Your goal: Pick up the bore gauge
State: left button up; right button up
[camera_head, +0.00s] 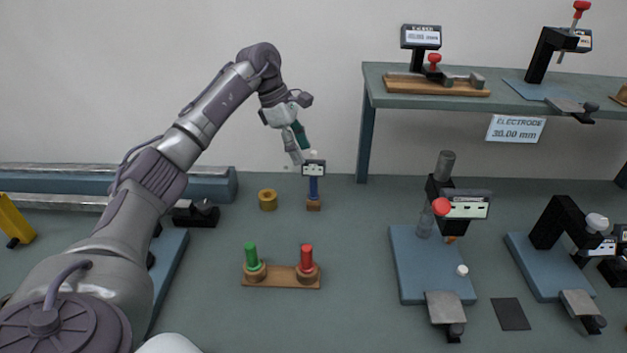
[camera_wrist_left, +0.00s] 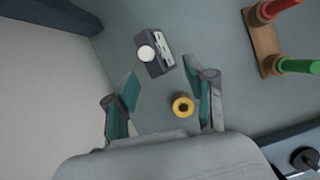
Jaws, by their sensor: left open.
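The bore gauge (camera_head: 314,188) stands upright at the back of the bench. It has a blue stem, a dark display head with a white knob on top, and a small brown base. In the left wrist view, the gauge's head (camera_wrist_left: 155,66) is seen from above, just beyond the fingertips. My left gripper (camera_head: 297,152) is above and slightly left of the gauge, pointing down. Its fingers (camera_wrist_left: 160,88) are apart with nothing held between them. My right gripper is in neither view.
A brass ring (camera_head: 268,200) lies left of the gauge; it also shows in the left wrist view (camera_wrist_left: 183,106). A wooden holder (camera_head: 283,282) with green and red plugs is in front. A raised shelf (camera_head: 375,100) stands right, with measuring stands below.

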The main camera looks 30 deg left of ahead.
aim_at(313, 176)
pick_arm(q)
jog(key=x, duration=0.2)
jog(key=shift+w+d+f, duration=0.1)
jog(key=shift+d+f, duration=0.05)
jog(key=shift+f, duration=0.2)
jog(key=shift+w+d+f+p, duration=0.1)
jog(key=shift+w+f+p, duration=0.15)
jog(key=shift+f, duration=0.3)
jog(key=shift+d+f+p, duration=0.15)
jog(key=shift+f+p, duration=0.15)
jog(key=shift+f, duration=0.05)
jog(key=p+x, duration=0.1)
jog(key=x, duration=0.2)
jog(key=shift+d+f, duration=0.1)
jog(key=shift+f, duration=0.15)
jog(key=shift+w+f, duration=0.1)
jog(key=shift+f, duration=0.3)
jog(key=shift+r, duration=0.1)
grip_shut()
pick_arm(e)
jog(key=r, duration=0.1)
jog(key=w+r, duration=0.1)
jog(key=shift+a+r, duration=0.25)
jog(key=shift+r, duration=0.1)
